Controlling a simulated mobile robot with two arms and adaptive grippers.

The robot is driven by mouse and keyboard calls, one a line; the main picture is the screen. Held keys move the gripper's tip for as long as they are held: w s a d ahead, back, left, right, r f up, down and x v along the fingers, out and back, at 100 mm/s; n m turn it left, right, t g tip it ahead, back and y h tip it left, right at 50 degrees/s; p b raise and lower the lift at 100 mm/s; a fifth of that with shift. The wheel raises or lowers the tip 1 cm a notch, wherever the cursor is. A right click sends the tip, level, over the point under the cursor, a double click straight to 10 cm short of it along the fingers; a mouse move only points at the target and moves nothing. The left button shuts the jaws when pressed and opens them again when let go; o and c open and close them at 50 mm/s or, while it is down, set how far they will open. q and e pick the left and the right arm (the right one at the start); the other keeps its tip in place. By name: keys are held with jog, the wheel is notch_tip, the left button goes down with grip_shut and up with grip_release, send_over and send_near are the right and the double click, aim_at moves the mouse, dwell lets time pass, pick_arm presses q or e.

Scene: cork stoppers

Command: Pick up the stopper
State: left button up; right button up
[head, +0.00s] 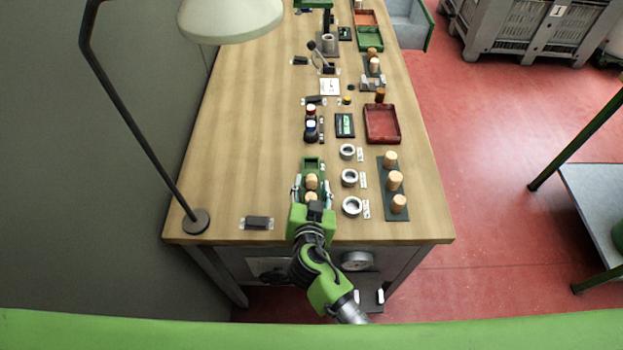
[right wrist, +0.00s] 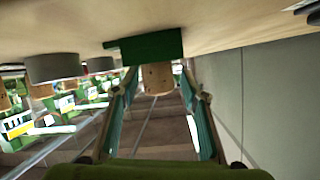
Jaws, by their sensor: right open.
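Light cork stoppers (head: 312,181) stand at a small green tray (head: 312,161) near the front edge of the wooden bench. My right gripper (head: 312,186) is open, with one finger on each side of the stoppers. In the right wrist view a cork stopper (right wrist: 157,77) shows between the two open fingers (right wrist: 160,88), below the green tray's edge (right wrist: 150,47) in that picture. I cannot tell whether either finger touches it. The gripper body hides part of the nearer stopper and tray. My left gripper is not in view.
Right of the tray are grey rings (head: 349,177) with small labels and a dark strip holding three corks (head: 395,180). Beyond are a red tray (head: 382,125) and dark bottles (head: 310,131). A lamp (head: 196,221) stands at left. The bench's left side is mostly clear.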

jog(key=shift+c, duration=1.4)
jog(key=c, duration=0.6)
jog(key=shift+r, duration=0.15)
